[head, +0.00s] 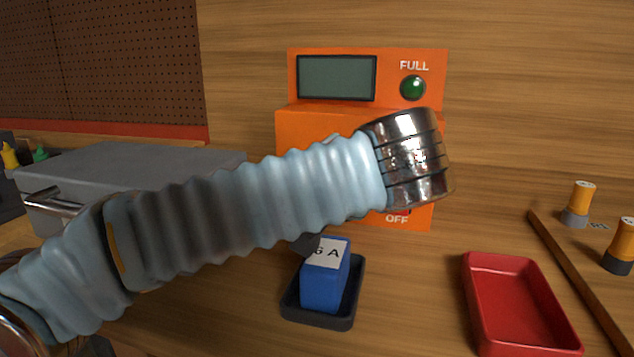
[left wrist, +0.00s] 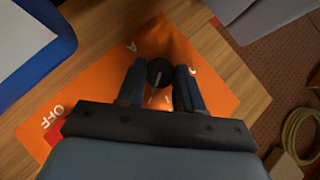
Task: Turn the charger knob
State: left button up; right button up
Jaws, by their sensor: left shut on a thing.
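The orange charger (head: 300,122) stands at the back middle, with a dark display, a green FULL lamp (head: 413,88) and the OFF label low on its front. My left arm crosses in front of it and hides most of its face, the knob included, in the head view. In the left wrist view the black round knob (left wrist: 159,72) with a light pointer line sits on the orange face. My left gripper (left wrist: 160,84) is shut on the knob, one finger on each side. A letter A shows beyond the fingers. My right gripper is in neither view.
A blue battery marked with an A (head: 322,289) stands in a black tray (head: 318,320) before the charger. A red tray (head: 520,310) lies at right, by a wooden strip (head: 580,275) and orange-capped cylinders (head: 581,198). A grey case (head: 130,165) stands at left.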

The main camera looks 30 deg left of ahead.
pick_arm(q)
jog(key=o, duration=1)
jog(key=shift+o, duration=0.2)
jog(key=v, duration=0.7)
jog(key=shift+d+p, duration=0.25)
jog(key=shift+p, duration=0.1)
jog(key=shift+s+r, duration=0.1)
